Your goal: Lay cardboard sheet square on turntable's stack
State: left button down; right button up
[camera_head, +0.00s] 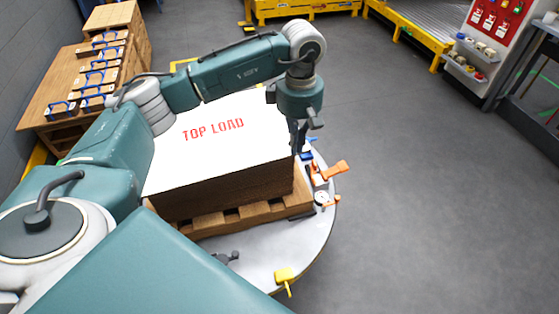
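A white sheet (222,150) printed "TOP LOAD" in red lies on top of the brown stack (238,184). The stack sits on a wooden pallet (246,210) on the round grey turntable (285,248). The sheet's near and right edges look about flush with the stack; its far and left edges are partly hidden by my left arm. My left gripper (299,147) points down at the stack's right far corner, beside the sheet's edge. Its fingers are small and dark, and I cannot tell whether they are open or touching the sheet. My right gripper is out of view.
Orange clamps (328,173), a small round gauge (322,198) and a yellow lever (286,277) stand at the turntable's rim. A wooden bench (60,92) with boxes is at left. A yellow-framed conveyor (415,25) and a tool panel (493,40) are behind.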

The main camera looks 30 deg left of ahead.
pick_arm(q)
jog(key=a+f+p, duration=0.3)
jog(key=a+f, duration=0.1)
jog(key=f, duration=0.6)
jog(key=shift+w, duration=0.2)
jog(key=shift+a, duration=0.15)
jog(key=shift+w+a+b, duration=0.1)
jog(key=shift+a+b, duration=0.5)
jog(key=shift+a, duration=0.15)
jog(key=shift+d, duration=0.1)
